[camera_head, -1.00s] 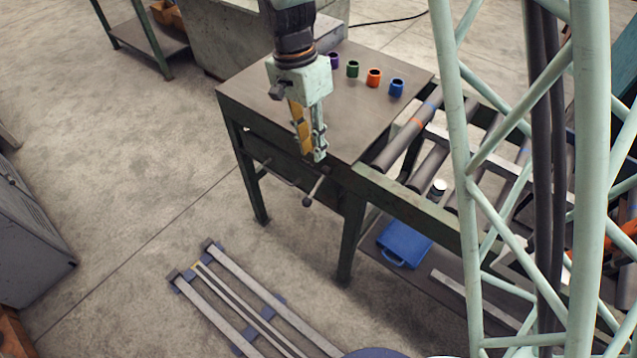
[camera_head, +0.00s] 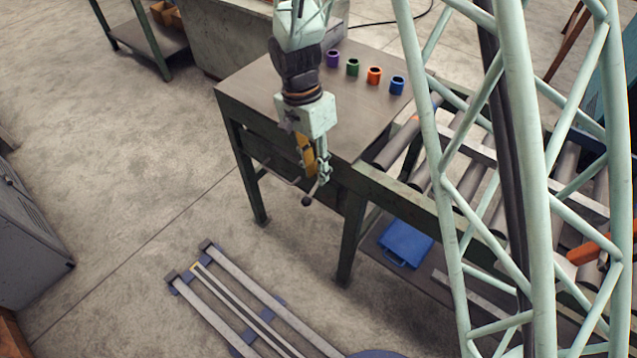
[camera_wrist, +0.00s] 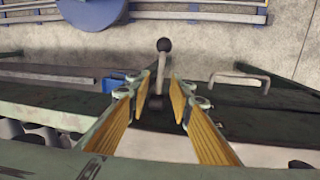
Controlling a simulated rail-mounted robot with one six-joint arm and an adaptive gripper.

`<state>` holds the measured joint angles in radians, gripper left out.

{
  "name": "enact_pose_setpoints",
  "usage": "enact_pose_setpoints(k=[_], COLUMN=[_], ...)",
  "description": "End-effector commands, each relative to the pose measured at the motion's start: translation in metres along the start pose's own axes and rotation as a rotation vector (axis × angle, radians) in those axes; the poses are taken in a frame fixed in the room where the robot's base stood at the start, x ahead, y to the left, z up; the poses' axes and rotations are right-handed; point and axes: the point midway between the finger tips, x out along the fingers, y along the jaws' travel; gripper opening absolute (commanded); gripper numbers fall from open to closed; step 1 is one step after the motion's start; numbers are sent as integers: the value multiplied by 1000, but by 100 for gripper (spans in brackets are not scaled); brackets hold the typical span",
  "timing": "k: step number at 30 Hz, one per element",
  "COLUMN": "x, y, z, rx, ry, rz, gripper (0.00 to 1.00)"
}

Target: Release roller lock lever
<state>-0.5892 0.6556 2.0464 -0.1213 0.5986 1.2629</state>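The roller lock lever (camera_wrist: 161,65) shows in the wrist view as a thin rod with a dark ball knob, reaching out from the front of the green bench. Its knob (camera_head: 306,201) shows in the head view, just below my fingertips. My gripper (camera_head: 314,177) is low at the bench's front edge. In the wrist view my gripper (camera_wrist: 162,95) is open, with one yellow-padded finger on each side of the lever's lower part. The knob lies beyond the fingertips. I cannot tell whether either finger touches the lever.
Purple, green, orange and blue rings (camera_head: 374,75) stand on the bench top (camera_head: 262,85). Rollers (camera_head: 395,145) run off to the right. A bar handle (camera_wrist: 240,79) is right of the lever. A blue case (camera_head: 405,244) lies on the lower shelf.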

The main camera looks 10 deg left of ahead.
Motion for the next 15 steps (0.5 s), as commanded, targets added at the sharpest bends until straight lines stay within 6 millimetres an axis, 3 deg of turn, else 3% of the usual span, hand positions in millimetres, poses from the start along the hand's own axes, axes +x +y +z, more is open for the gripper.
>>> enact_pose_setpoints(k=[6, 15], x=[27, 43], y=[0, 0], z=[0, 0], rx=[0, 0], ry=[-1, 0], rz=[1, 0], gripper=[20, 20])
